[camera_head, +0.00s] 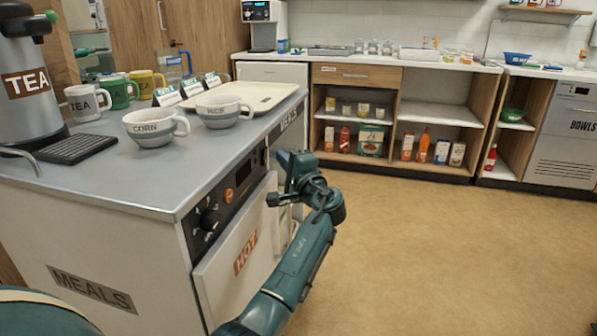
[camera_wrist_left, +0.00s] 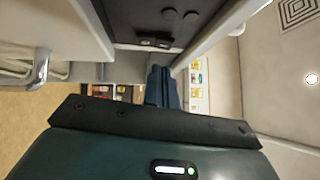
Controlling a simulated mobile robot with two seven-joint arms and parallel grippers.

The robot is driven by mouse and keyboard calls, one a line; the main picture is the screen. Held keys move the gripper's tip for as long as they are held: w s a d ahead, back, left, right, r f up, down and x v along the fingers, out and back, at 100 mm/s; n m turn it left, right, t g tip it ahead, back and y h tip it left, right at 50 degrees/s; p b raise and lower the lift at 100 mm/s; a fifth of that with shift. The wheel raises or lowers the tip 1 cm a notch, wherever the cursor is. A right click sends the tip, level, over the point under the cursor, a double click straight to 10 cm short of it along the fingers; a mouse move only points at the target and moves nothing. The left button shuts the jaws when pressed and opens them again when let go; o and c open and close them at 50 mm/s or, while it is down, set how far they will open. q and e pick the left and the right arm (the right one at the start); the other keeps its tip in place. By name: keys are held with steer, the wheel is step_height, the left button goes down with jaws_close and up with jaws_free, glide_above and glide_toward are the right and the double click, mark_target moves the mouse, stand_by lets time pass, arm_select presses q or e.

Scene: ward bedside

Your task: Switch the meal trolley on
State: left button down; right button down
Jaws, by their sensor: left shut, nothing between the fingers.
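The meal trolley (camera_head: 100,250) stands at the left in the head view, with a MEALS label on its side. Its dark control panel (camera_head: 222,207) on the front has a round black dial (camera_head: 208,219) and a small orange-lit round part (camera_head: 228,195). In the left wrist view, a dark panel (camera_wrist_left: 125,22) shows two round knobs and a small dark switch-like part (camera_wrist_left: 155,40). My left gripper (camera_head: 284,160) is close to the trolley's front, near the panel's far end; contact cannot be told. Its closed, empty fingers show in the left wrist view (camera_wrist_left: 160,72). My right gripper is out of view.
The HOT door (camera_head: 243,255) is below the panel. On the trolley top are a CORN cup (camera_head: 150,128), a RICE cup (camera_head: 222,112), a tray (camera_head: 262,88), mugs and a TEA urn (camera_head: 25,85). Shelves (camera_head: 440,112) line the back. The floor at right is clear.

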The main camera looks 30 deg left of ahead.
mark_target(267, 148)
arm_select(q)
steer(key=shift+s+a+r, duration=0.1)
steer(key=shift+s+a, duration=0.05)
steer(key=shift+a, duration=0.4)
steer(key=shift+s+a+r, duration=0.1)
steer(key=shift+s+a, duration=0.05)
steer(key=shift+a, duration=0.4)
steer(key=shift+a+r+n+p, duration=0.3)
steer(key=shift+r+p, duration=0.2)
steer(key=shift+p, duration=0.35)
steer(key=shift+f+b, duration=0.35)
steer(key=shift+b, duration=0.05)
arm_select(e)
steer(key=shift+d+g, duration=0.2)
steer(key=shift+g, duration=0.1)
